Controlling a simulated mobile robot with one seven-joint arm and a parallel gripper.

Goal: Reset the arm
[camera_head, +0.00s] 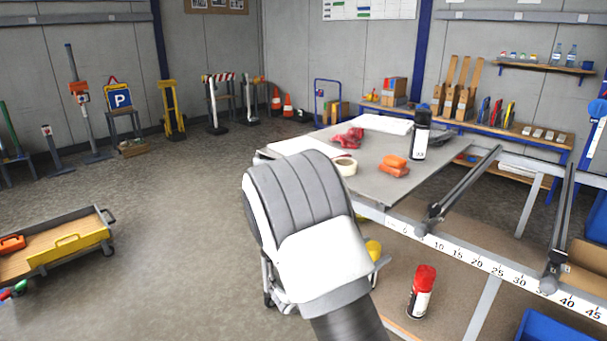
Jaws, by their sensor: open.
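A large grey-and-white link of my arm (305,225) fills the middle of the view, in front of the left end of a grey-topped work table (390,172). My gripper's fingers do not show; the end of the arm is hidden or out of the picture. The link covers part of the table's near left corner and what lies behind it.
On the table are a tape roll (346,166), orange blocks (394,167), red gloves (348,138) and a black-capped spray can (420,134). A red-capped can (422,291) stands below. A low cart (55,252) is at left. The floor between is clear.

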